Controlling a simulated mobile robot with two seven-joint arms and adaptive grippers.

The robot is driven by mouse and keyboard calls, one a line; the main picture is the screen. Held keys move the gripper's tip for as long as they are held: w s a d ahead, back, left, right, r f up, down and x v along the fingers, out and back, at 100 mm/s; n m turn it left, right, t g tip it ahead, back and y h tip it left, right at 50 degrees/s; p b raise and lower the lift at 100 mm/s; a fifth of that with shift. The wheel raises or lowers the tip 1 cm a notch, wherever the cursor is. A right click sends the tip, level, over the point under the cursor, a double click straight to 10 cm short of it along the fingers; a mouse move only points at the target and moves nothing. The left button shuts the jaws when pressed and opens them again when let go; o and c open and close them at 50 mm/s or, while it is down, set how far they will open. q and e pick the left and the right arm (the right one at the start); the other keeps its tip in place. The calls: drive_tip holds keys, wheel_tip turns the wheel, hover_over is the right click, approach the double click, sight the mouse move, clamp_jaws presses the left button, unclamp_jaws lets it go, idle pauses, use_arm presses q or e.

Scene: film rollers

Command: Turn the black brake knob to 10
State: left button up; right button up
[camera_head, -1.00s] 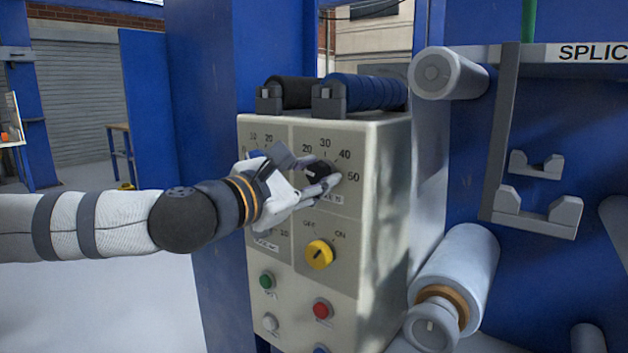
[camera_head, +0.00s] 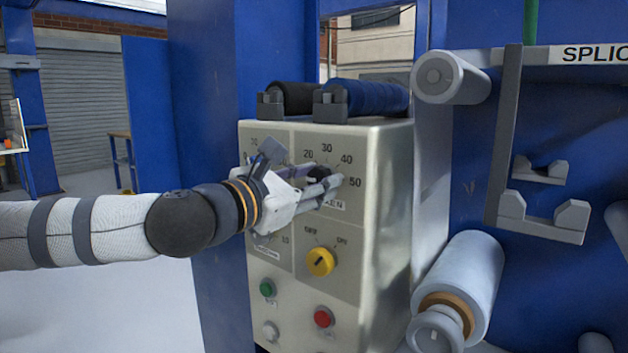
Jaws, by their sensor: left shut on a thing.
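The black knob (camera_head: 318,174) is on the upper right part of the beige control panel (camera_head: 385,215). Its printed scale shows 20, 30, 40 and 50 around it. My left gripper (camera_head: 322,187) comes in from the left and is shut on this knob, its fingers over the knob's lower and right sides. The knob's pointer and the low end of its scale are hidden by the gripper. The label below the knob is partly covered and ends in "EN". My right gripper is not in view.
A yellow OFF/ON switch (camera_head: 320,262) sits below the knob. A green button (camera_head: 267,288), a red button (camera_head: 324,317) and a white button (camera_head: 271,330) are lower down. Black and blue rollers (camera_head: 368,98) lie on top of the box. A large pale roller (camera_head: 465,270) stands at right.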

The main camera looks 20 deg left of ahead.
use_arm(q)
drive_tip(key=o, duration=1.2)
drive_tip(key=shift+c, duration=0.2)
drive_tip(key=shift+s, duration=0.1)
drive_tip(key=v, duration=1.2)
